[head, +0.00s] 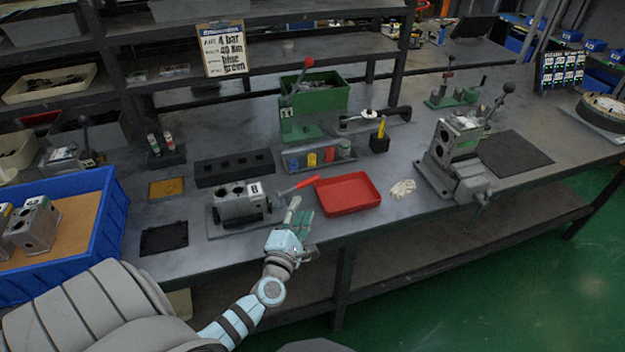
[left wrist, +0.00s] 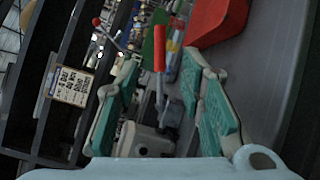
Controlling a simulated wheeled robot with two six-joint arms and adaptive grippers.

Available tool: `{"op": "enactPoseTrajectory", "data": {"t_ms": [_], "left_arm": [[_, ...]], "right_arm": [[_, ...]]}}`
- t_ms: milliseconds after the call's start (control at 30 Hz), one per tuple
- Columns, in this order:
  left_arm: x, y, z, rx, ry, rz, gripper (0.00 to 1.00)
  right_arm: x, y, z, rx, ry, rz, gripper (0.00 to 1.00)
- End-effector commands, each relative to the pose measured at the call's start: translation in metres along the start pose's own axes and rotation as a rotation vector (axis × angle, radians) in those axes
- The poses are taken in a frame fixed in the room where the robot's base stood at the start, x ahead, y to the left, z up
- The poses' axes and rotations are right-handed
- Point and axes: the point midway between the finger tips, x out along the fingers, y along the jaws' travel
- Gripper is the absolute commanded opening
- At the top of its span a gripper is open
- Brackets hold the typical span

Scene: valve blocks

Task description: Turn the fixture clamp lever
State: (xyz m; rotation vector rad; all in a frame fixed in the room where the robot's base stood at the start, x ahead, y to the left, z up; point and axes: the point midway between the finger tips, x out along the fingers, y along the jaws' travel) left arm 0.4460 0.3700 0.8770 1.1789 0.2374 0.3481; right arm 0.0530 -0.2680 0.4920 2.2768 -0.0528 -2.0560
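The fixture clamp lever has a red handle (head: 300,186) and points right and slightly up from the clamp fixture (head: 238,206), which holds a grey valve block marked B (head: 232,194). My left gripper (head: 300,210) is just in front of the lever, to the right of the block. Its fingers are apart, with nothing held. In the left wrist view the red handle (left wrist: 159,48) shows in the gap between the green-padded fingers (left wrist: 161,75). I cannot tell whether it lies between the fingertips or beyond them; no contact shows. My right gripper is not in view.
A red tray (head: 348,192) lies close right of the lever and gripper. Behind are a dark block with holes (head: 234,168) and a rack of coloured parts (head: 318,158). A blue crate (head: 95,215) stands left. A second fixture with a block (head: 455,150) stands right.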

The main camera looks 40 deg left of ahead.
Motion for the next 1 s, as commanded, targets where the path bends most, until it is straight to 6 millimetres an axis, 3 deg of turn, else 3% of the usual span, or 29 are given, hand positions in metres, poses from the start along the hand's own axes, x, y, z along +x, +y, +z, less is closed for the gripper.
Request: {"op": "enactPoseTrajectory", "data": {"t_ms": [200, 400, 600, 833, 1000], "left_arm": [[0.063, -0.002, 0.001, 0.003, -0.003, 0.002, 0.35], [0.107, -0.003, 0.001, 0.005, -0.004, 0.0, 0.35], [0.124, -0.002, 0.002, 0.006, -0.004, -0.003, 0.35], [0.125, -0.001, 0.002, 0.006, -0.004, -0.003, 0.35], [0.125, -0.001, 0.002, 0.006, -0.004, -0.003, 0.1]], "right_arm": [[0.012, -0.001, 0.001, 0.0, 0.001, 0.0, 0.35], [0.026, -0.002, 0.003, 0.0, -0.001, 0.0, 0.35], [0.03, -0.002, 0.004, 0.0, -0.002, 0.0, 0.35], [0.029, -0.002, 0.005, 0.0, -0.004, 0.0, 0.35], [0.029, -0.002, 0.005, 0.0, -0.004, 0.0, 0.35]]}}
